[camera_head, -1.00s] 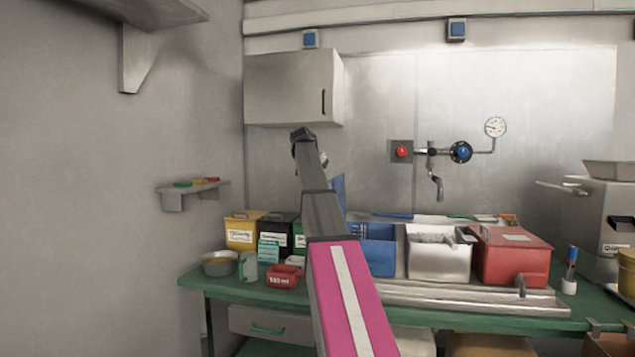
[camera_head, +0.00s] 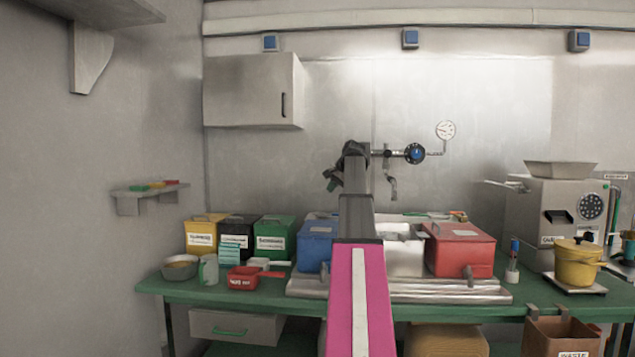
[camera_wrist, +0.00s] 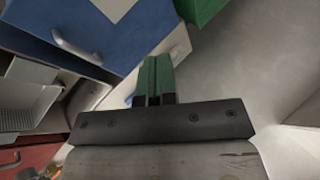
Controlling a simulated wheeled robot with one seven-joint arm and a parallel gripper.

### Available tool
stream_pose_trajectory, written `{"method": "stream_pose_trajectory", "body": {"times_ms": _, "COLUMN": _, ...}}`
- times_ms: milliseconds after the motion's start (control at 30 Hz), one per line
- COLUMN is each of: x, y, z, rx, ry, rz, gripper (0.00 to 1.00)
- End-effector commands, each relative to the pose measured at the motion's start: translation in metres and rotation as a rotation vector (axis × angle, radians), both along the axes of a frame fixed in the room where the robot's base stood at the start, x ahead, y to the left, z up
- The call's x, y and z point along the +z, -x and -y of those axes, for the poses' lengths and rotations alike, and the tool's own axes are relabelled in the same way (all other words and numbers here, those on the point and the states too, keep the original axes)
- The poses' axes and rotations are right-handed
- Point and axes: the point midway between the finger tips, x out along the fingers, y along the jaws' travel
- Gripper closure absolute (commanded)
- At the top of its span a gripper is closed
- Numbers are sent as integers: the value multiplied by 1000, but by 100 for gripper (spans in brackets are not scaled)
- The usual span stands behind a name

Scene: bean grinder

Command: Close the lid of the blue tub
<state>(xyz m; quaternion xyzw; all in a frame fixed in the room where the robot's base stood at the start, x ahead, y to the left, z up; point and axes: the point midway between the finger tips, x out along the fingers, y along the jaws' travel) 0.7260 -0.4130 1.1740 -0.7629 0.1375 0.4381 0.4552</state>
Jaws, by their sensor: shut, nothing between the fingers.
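The blue tub (camera_head: 313,252) stands on the bench between the green and white tubs. Its lid (camera_head: 318,228), blue with a pale label, appears to lie down over the top. My arm hides its right part, so I cannot tell whether it is fully seated. In the wrist view the blue lid (camera_wrist: 75,22) with its label and a pale handle fills the upper left. My gripper (camera_head: 333,182) is above and behind the tub, in front of the wall. In the wrist view my gripper (camera_wrist: 153,78) shows green fingers shut together and empty, close beside the blue tub.
The green tub (camera_head: 275,240) is left of the blue one; the white tub (camera_head: 404,256) and red tub (camera_head: 460,250) are right. A red scoop (camera_head: 243,278) lies in front. A tap (camera_head: 392,185) and valve (camera_head: 414,153) are on the wall near my gripper.

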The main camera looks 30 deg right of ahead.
Motion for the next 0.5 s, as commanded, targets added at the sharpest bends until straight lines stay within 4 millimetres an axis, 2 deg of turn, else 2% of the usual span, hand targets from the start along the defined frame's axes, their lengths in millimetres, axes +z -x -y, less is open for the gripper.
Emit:
{"method": "stream_pose_trajectory", "body": {"times_ms": 33, "x": -9, "y": 8, "z": 8, "rx": -4, "ry": -39, "rz": 25, "gripper": 100}}
{"method": "stream_pose_trajectory", "body": {"times_ms": 200, "x": -34, "y": 23, "z": 31, "rx": -4, "ry": -173, "rz": 115, "gripper": 100}}
{"method": "stream_pose_trajectory", "body": {"times_ms": 500, "x": -81, "y": 41, "z": 58, "rx": -2, "ry": -384, "rz": 259, "gripper": 100}}
